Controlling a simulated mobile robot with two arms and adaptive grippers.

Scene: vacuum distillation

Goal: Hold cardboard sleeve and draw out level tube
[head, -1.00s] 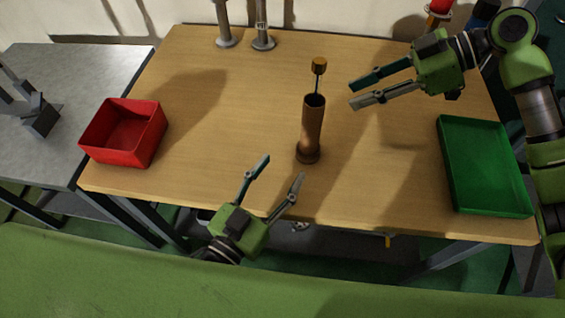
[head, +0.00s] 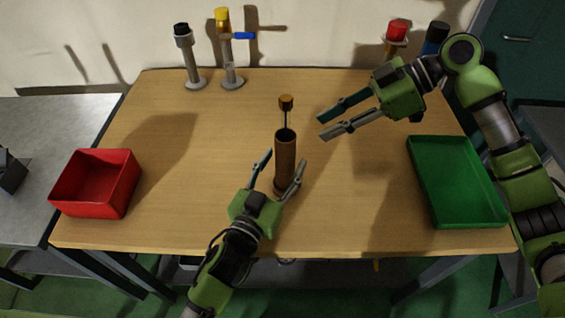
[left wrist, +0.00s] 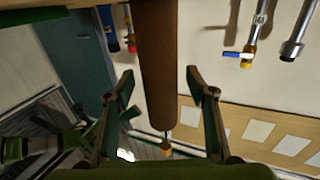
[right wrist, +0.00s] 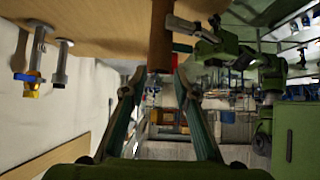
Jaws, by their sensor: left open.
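The brown cardboard sleeve (head: 285,158) stands upright on a dark round base near the middle of the wooden table. The level tube (head: 286,116) shows as a thin stem with an orange-brown cap rising from the sleeve's open top; its lower part is hidden inside. My left gripper (head: 285,161) is open, with its fingers to either side of the sleeve's lower part. In the left wrist view the sleeve (left wrist: 157,65) runs between the open fingers, with a gap at each side. My right gripper (head: 320,127) is open and empty, to the right of the level tube.
A red bin (head: 97,183) stands at the table's left and a green tray (head: 455,182) at its right. Two metal posts (head: 228,66) stand at the back left; red-topped (head: 397,37) and blue (head: 435,39) items are at the back right. The table between them is mostly clear.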

